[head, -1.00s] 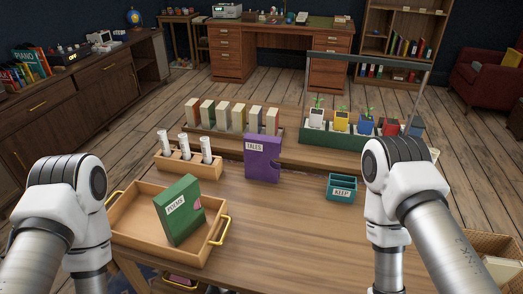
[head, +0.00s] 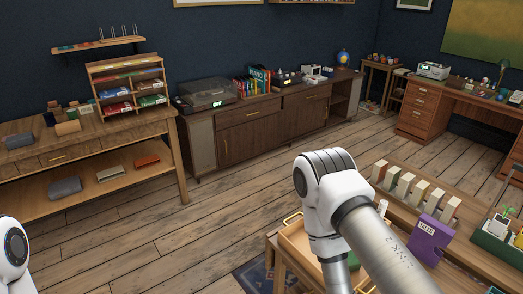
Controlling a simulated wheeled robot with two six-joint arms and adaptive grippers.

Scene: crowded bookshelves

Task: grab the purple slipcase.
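The purple slipcase (head: 428,240), with a pale label reading TALES, stands upright on the wooden table at the lower right of the head view. My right arm crosses the picture to its left and hides part of the table. My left arm shows only at the lower left edge. Neither gripper is in view, so I cannot see their fingers or whether they hold anything.
A row of pale books (head: 405,186) stands behind the slipcase, and a green planter box (head: 500,247) is to its right. A wooden tray (head: 292,243) is partly hidden by my arm. A sideboard (head: 250,137) lines the back wall. Floor is open at left.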

